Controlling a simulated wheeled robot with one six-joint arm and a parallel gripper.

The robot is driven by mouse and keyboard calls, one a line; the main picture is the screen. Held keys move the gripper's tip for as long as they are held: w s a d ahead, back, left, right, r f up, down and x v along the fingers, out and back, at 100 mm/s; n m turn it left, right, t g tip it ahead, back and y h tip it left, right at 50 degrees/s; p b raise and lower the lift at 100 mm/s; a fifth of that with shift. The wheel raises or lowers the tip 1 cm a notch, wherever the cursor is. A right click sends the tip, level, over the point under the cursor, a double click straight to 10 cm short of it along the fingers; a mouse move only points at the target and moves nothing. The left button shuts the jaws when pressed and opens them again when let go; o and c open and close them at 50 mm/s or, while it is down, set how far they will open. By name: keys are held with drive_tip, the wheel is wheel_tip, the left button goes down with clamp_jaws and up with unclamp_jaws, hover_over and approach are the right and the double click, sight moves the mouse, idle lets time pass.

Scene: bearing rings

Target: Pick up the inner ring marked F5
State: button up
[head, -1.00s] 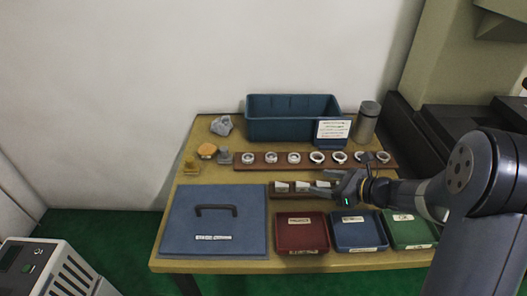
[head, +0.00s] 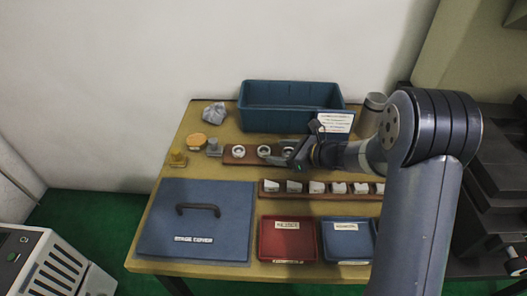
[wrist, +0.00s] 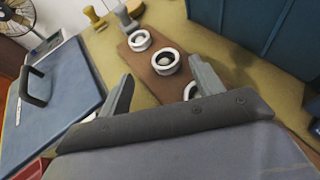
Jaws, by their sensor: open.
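Several white rings stand in a row on a brown back rack (head: 226,158). Its left ring (head: 238,151) and second ring (head: 263,151) show in the head view; my arm hides the rest of the row. The wrist view shows a far ring (wrist: 139,40), a middle ring (wrist: 167,62) and part of a nearer ring (wrist: 189,91). I can read no F5 mark on any ring. My gripper (head: 284,160) is open and empty above the back rack. In the wrist view its fingers (wrist: 162,92) are spread, with the nearer ring beside the right finger.
A front rack (head: 325,196) holds several white pieces. A blue cover with a handle (head: 190,235), a red tray (head: 287,258) and a blue tray (head: 347,256) lie in front.

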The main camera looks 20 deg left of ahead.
sight(260, 150)
drive_tip(key=x, duration=0.5)
drive_tip(key=shift+w+d+f, duration=0.15)
drive_tip(key=shift+w+f, duration=0.2)
drive_tip(key=c, duration=1.1)
